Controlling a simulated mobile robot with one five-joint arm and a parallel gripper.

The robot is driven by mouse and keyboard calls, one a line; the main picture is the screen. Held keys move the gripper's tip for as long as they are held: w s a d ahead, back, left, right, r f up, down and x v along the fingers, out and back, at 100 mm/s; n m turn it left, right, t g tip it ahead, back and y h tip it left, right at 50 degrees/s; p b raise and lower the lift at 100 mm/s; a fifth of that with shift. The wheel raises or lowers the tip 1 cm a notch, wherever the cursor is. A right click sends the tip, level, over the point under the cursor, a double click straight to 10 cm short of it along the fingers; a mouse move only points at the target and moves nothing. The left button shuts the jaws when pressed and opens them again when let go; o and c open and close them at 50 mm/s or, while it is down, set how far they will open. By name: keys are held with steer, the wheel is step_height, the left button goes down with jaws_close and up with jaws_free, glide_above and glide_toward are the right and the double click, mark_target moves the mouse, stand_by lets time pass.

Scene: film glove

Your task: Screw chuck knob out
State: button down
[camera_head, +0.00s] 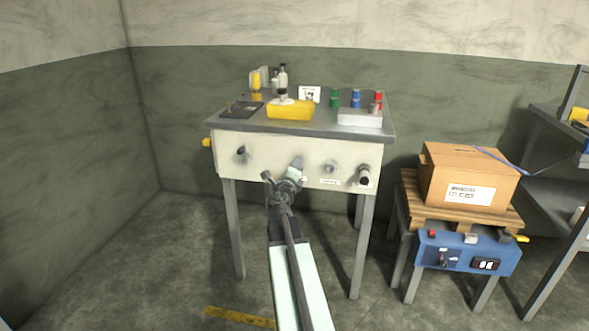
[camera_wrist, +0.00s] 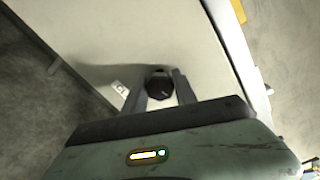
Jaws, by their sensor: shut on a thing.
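A dark round knob (camera_wrist: 160,84) with a small light mark sits on the pale front panel of the workbench (camera_head: 226,164). I take it to be the chuck knob. In the wrist view my gripper (camera_wrist: 159,92) has one finger on each side of it and is shut on it. How far the knob stands out from the panel cannot be told.
Other fittings on the panel are a left knob (camera_head: 242,154), a small knob (camera_head: 330,167) and a dark-ended one (camera_head: 364,176). A yellow tray (camera_head: 290,111) is on the bench top. A cardboard box (camera_head: 470,175) stands at right. The floor at left is clear.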

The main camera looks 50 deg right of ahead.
steer(key=shift+s+d+n, duration=0.1)
steer(key=shift+n, duration=0.55)
steer(key=shift+s+d+n, duration=0.1)
steer(key=shift+n, duration=0.55)
steer(key=c, duration=1)
jaws_free()
steer(key=shift+w+a, duration=0.1)
steer(key=shift+a, duration=0.15)
steer(key=v, duration=0.7)
steer(key=shift+a, duration=0.15)
